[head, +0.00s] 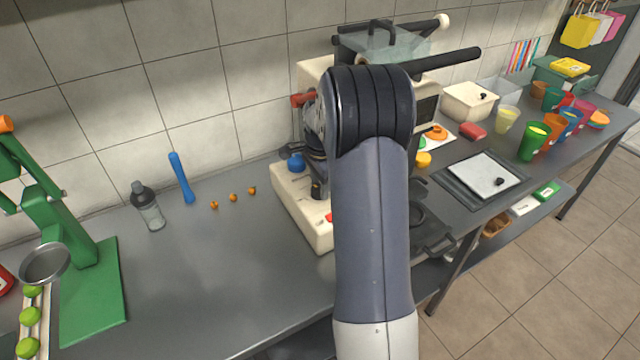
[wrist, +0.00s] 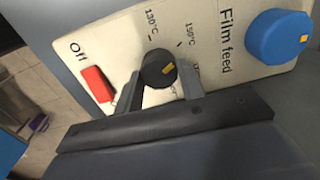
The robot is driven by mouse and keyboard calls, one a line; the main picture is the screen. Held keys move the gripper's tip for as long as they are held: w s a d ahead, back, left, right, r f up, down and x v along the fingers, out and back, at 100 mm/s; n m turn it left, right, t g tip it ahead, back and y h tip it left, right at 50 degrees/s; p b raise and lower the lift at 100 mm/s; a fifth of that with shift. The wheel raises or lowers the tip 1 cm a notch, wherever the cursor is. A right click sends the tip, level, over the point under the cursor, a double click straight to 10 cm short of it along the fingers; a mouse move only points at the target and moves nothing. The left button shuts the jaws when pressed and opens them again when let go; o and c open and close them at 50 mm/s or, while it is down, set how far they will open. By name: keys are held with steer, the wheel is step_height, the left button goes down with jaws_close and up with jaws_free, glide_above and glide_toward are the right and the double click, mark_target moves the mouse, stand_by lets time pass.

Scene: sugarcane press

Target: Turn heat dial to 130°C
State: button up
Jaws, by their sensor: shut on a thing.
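The heat dial (wrist: 153,62) is a small black round knob with a yellow mark, on a cream panel (wrist: 110,55) in the wrist view. The panel is printed with "130°C" above the dial and "150°C" to its upper right, each with a tick. The yellow mark sits right of the dial's middle, not in line with the 130°C tick. My gripper (wrist: 159,72) is shut on the dial, one finger on each side. In the head view my arm hides most of the machine (head: 300,210), and the grip is hard to make out.
A red switch (wrist: 97,84) beside "Off" is left of the dial. A large blue film feed knob (wrist: 278,36) is at the right; it also shows in the head view (head: 296,163).

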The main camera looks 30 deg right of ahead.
steer(key=n, duration=0.6)
steer(key=shift+w+n, duration=0.1)
steer(key=shift+n, duration=0.2)
steer(key=n, duration=0.6)
steer(key=shift+w+p, duration=0.1)
steer(key=shift+p, duration=0.2)
steer(key=o, duration=1)
